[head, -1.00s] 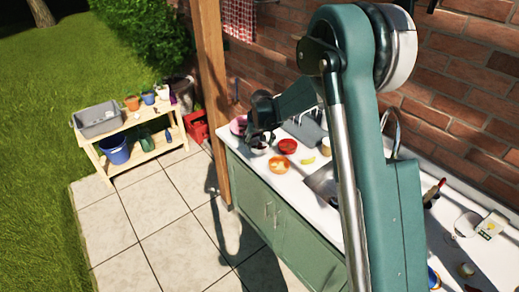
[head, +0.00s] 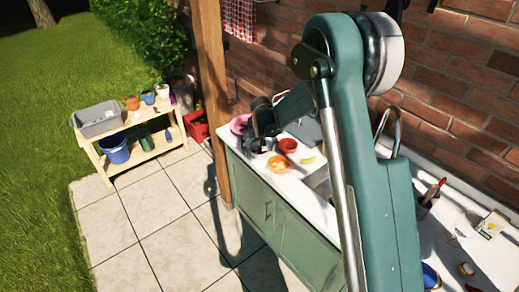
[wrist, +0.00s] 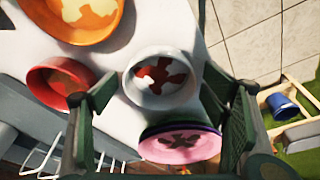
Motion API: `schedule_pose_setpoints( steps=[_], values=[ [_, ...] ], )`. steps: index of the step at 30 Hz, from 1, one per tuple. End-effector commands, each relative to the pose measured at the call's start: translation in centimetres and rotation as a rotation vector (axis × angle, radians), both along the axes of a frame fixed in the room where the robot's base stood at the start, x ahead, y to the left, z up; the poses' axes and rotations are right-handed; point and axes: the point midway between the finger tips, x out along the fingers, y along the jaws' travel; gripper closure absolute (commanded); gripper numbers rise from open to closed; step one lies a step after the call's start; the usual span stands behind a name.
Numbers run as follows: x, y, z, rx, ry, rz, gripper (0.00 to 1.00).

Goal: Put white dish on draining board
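The white dish (wrist: 160,79) has a reddish-brown pattern inside and stands on the white worktop (wrist: 150,30). In the wrist view it lies between the two fingers of my gripper (wrist: 160,88), which are spread apart with nothing held. I cannot tell how high the fingers are above the dish. In the head view my gripper (head: 262,134) is over the far left end of the worktop and hides much of the dish. White wire bars (wrist: 100,160) at the lower left of the wrist view may belong to the draining board, which is not clear in the head view.
A pink dish (wrist: 180,144) is close beside the white dish. A red bowl (wrist: 60,82) and an orange bowl (wrist: 85,18) stand on its other side. A wooden post (head: 212,90) rises near the worktop's end.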

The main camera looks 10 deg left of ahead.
Motion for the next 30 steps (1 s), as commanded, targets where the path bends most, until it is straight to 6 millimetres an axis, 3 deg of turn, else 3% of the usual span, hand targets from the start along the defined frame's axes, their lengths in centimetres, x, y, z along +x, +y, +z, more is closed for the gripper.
schedule_pose_setpoints(
  steps=[16, 30],
  values=[
    [-0.1, 0.0, 0.8, 0.000, 0.000, 0.000, 0.27],
    [-1.5, -0.3, 5.9, 0.000, 0.000, 0.000, 0.27]
  ],
)
